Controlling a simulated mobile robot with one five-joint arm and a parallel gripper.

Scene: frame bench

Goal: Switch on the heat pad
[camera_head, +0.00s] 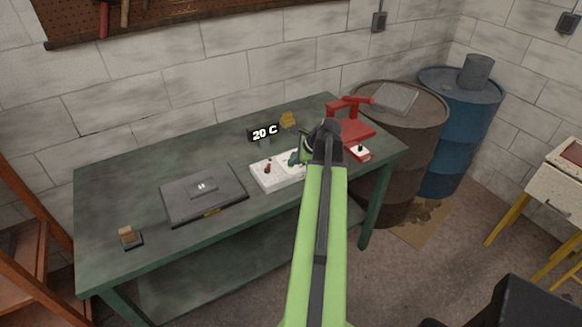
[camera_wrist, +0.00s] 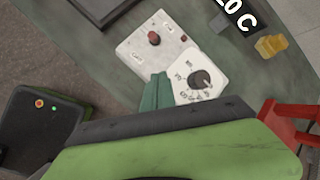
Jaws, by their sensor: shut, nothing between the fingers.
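A dark flat slab (camera_head: 203,195), which looks like the heat pad, lies on the green bench (camera_head: 130,185) with a small grey piece on top. To its right is a white control box (camera_head: 262,180). In the wrist view the box has a red knob or switch (camera_wrist: 154,38) on one part and a black dial (camera_wrist: 200,79) with markings on the other. A black display (camera_head: 264,132) behind the box reads 20 C. My gripper (camera_wrist: 156,92) is shut and empty, its green fingers over the box's near edge, beside the dial. I cannot tell whether they touch it.
A small wooden block (camera_head: 128,235) sits at front left. Barrels (camera_head: 400,150) stand beyond the bench.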

